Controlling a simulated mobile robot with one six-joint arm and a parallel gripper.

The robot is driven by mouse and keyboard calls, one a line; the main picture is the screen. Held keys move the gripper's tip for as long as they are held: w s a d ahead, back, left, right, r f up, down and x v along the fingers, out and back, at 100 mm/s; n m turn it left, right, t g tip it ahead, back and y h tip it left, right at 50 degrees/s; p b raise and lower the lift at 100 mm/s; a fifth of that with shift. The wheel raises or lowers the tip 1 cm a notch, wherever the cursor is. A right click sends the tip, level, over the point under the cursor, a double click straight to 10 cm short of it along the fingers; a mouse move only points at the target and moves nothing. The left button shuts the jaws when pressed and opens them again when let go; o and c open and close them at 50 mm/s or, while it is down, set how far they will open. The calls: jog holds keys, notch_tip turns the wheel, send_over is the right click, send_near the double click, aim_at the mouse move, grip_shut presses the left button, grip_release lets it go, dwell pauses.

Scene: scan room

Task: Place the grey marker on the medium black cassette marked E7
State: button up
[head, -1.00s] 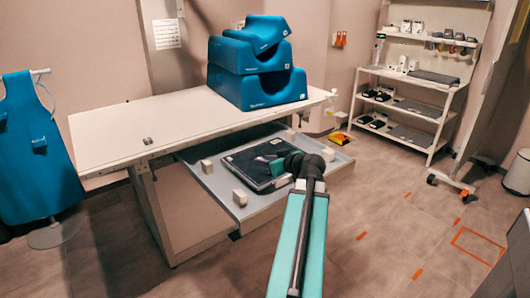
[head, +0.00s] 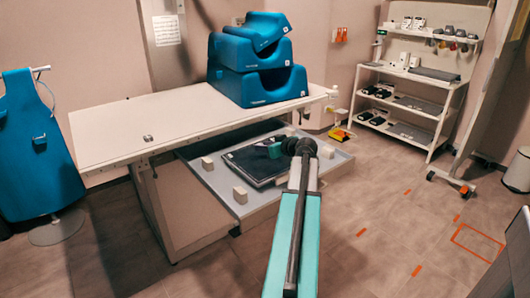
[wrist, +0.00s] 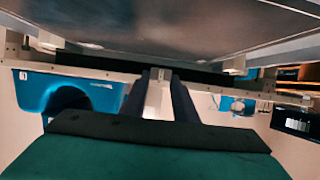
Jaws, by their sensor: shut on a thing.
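A flat black cassette (head: 244,165) lies on the pulled-out grey tray (head: 207,181) under the table, in the head view. Its E7 marking is too small to read. My gripper (head: 271,147) is over the cassette's far right part in the head view; its fingertips are too small to make out there. In the wrist view my gripper (wrist: 158,98) shows two dark fingers shut on a small light grey piece, the grey marker (wrist: 158,78), partly hidden between them. I cannot tell whether the marker touches the cassette.
Pale blocks (head: 240,195) stand on the tray around the cassette. The white table (head: 120,125) overhangs the tray's back and holds stacked blue cushions (head: 250,85) and a small grey item (head: 148,138). Shelves (head: 405,105) stand at the right.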

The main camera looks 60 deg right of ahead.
aim_at(264, 158)
jog(key=shift+w+d+f, duration=0.1)
jog(key=shift+w+d, duration=0.4)
jog(key=shift+d, duration=0.25)
jog(key=shift+f, duration=1.75)
jog(key=shift+f, duration=0.15)
jog(key=o, duration=1.1)
jog(key=shift+c, duration=0.2)
jog(key=shift+r, duration=0.2)
jog(key=v, duration=1.2)
jog(key=shift+w+a, duration=0.1)
